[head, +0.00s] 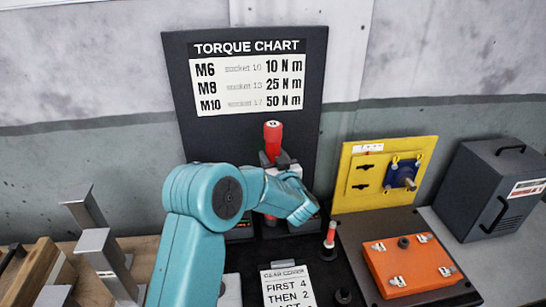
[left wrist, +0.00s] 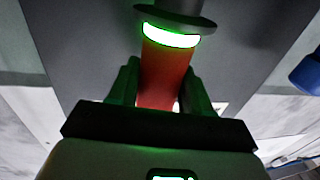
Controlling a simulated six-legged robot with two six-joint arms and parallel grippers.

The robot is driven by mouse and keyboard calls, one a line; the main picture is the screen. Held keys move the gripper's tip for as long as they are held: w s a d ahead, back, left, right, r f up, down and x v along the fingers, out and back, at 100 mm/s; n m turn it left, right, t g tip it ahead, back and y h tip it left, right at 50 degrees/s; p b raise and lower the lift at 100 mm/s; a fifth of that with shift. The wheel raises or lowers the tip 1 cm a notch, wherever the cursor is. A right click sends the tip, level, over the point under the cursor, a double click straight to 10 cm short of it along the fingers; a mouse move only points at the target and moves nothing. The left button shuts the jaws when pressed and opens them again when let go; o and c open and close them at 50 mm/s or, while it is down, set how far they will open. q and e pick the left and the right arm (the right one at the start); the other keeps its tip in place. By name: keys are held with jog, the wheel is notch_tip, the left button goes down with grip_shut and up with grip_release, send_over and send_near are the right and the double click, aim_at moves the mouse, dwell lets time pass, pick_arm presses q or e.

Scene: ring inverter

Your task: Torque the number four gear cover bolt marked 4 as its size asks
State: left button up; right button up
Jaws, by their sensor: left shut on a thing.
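My left gripper (head: 279,163) is shut on a red tool handle (head: 273,137) held upright in front of the torque chart (head: 249,77). The mark on the tool's top is too small to read surely. In the left wrist view the red handle (left wrist: 165,75) lies between both fingers of the left gripper (left wrist: 165,90), with a bright band and a dark disc beyond. The chart reads M6 10, M8 25 and M10 50 N m. An orange gear cover (head: 408,266) with several bright bolts lies at the lower right; its bolt marks cannot be read. My right gripper is out of view.
A gear cover card (head: 288,285) says first 4, then 2; its lower part is cut off. A smaller red-topped tool (head: 330,236) stands beside it. A yellow panel (head: 349,205) with a blue fitting and a dark case (head: 480,195) stand behind. Metal brackets (head: 97,245) are at left.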

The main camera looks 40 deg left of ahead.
pick_arm(q)
notch_tip(320, 180, down, 11)
jog(key=b, duration=0.9)
jog(key=shift+s+a, duration=0.1)
jog(key=shift+f, duration=0.15)
jog(key=o, duration=1.3)
jog(key=shift+f, duration=0.2)
jog(key=shift+r+b+v, duration=0.2)
jog(key=shift+b+v, duration=1.4)
jog(key=shift+v, duration=6.6)
